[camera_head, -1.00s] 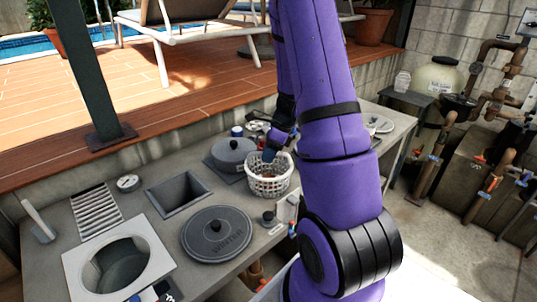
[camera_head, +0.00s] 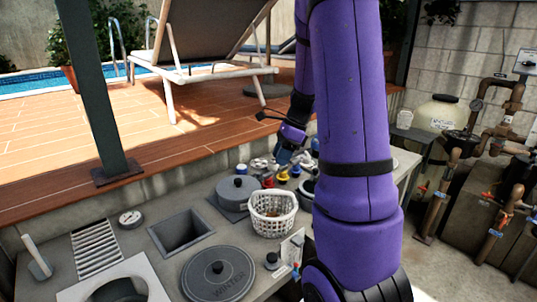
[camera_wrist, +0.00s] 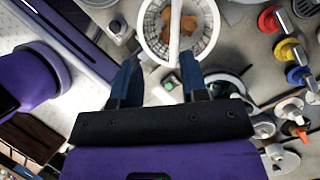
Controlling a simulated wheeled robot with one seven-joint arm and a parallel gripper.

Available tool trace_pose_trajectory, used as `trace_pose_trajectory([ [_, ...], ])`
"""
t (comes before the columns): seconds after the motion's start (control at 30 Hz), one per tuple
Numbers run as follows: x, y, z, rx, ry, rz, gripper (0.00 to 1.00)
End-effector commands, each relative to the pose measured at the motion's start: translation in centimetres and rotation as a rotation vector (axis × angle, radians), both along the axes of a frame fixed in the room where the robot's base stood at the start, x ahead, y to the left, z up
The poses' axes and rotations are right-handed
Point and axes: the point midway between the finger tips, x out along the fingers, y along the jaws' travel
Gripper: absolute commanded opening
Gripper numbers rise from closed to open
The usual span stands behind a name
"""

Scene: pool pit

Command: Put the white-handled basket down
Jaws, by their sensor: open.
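The white-handled basket (camera_head: 272,222) stands upright on the grey counter (camera_head: 215,255) in the head view, between the grey lidded pot and the counter's front edge. It is white and perforated, and brown matter lies inside it. In the wrist view the basket (camera_wrist: 150,40) is at the top centre, with its white handle (camera_wrist: 176,25) across it. My gripper (camera_wrist: 153,72) is open and empty, its two dark blue fingers apart. In the head view my gripper (camera_head: 283,158) is above and behind the basket, clear of it.
A grey lidded pot (camera_head: 238,190) stands behind the basket. A round lid marked WINTER (camera_head: 217,275) and a square opening (camera_head: 180,231) are left of it. Red, yellow and blue knobbed valves (camera_wrist: 285,45) are to the right in the wrist view.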

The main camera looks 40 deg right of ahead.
Motion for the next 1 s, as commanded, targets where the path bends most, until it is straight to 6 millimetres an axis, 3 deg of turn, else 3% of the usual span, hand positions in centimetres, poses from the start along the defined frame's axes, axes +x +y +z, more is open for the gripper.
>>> trace_pose_trajectory([
  [0.2,-1.0,7.0,5.7,-0.12,-0.172,0.425,0.41],
  [0.5,-5.1,15.2,11.4,-0.336,-0.381,1.025,0.41],
  [0.8,-11.0,21.2,14.9,-0.612,-0.539,1.611,0.41],
  [1.0,-14.6,23.5,15.9,-0.797,-0.588,1.93,0.41],
])
